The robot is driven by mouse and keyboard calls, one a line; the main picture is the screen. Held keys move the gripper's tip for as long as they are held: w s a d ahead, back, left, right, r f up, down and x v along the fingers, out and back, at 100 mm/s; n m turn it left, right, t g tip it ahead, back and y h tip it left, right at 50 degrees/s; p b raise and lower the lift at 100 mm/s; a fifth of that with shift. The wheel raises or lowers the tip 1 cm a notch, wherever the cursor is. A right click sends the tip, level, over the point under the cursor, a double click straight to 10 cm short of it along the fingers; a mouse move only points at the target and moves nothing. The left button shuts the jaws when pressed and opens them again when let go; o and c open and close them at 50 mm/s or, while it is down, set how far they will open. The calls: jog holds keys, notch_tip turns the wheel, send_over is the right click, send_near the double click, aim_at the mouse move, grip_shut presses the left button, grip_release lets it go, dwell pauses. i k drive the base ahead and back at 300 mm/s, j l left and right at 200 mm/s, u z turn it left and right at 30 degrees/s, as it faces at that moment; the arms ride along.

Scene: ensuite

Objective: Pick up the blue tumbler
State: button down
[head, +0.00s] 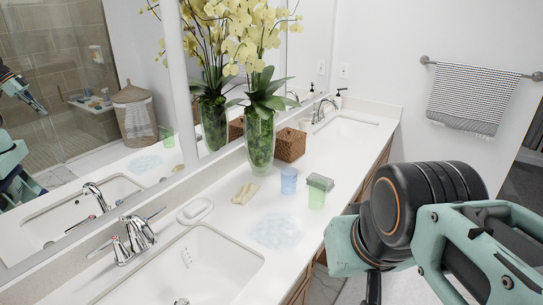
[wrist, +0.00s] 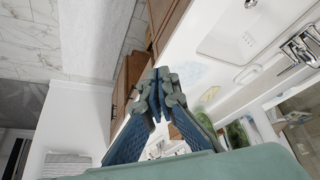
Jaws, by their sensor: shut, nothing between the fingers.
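The blue tumbler (head: 289,181) stands upright on the white counter in the head view, just right of the plant vase. I cannot make out the blue tumbler clearly in the wrist view; the fingers cover part of the counter.
A glass vase with yellow orchids (head: 261,140) and a wicker basket (head: 291,144) stand behind the tumblers. A pale blue patch (head: 276,231), a soap dish (head: 195,211) and a yellowish item (head: 244,193) lie nearer the front sink (head: 190,265). A mirror lines the back.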

aim_at(289, 182)
jog(key=i+l+u, duration=0.1)
jog(key=u, duration=0.65)
jog(key=i+l+u, duration=0.1)
jog(key=l+u, duration=0.55)
jog(key=i+l+u, duration=0.2)
jog(key=l, duration=1.3)
jog(key=j+z, duration=0.15)
jog(key=z, duration=0.25)
jog(key=l+u, duration=0.5)
jog(key=k+l, duration=0.05)
